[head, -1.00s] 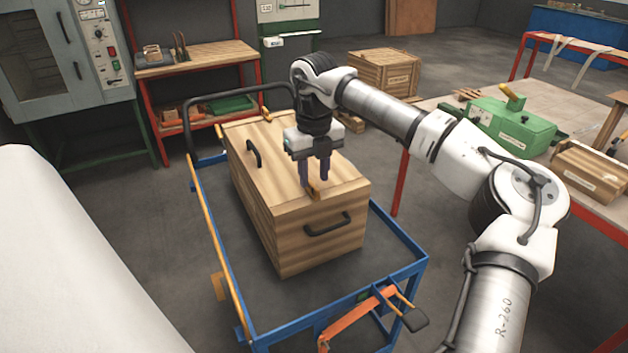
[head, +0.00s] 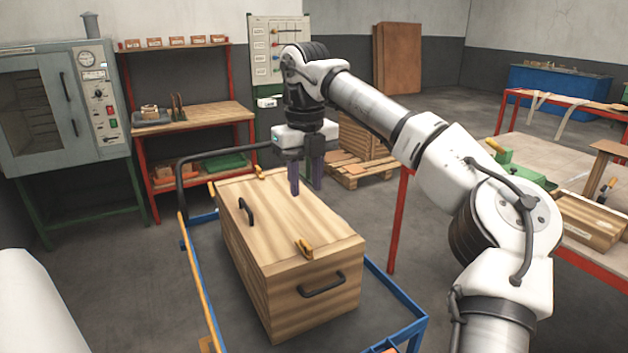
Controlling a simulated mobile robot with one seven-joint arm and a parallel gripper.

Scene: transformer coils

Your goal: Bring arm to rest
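My gripper (head: 307,188) hangs from my white and grey arm, above the lid of a wooden chest in the head view. Its two dark fingers point down and stand apart, with a gap and nothing seen between them. The wooden chest (head: 262,258) is closed and sits on a blue-framed cart (head: 398,338). A small orange-brown latch (head: 304,249) lies at the lid's front edge, apart from the fingers. Another small latch (head: 260,173) shows at the lid's far edge.
A workbench (head: 545,160) with a green machine (head: 520,172) and a wooden box (head: 590,222) stands at right. A red-framed shelf (head: 190,125) and a grey oven (head: 65,110) stand at back left. A slatted crate (head: 362,145) is behind the chest.

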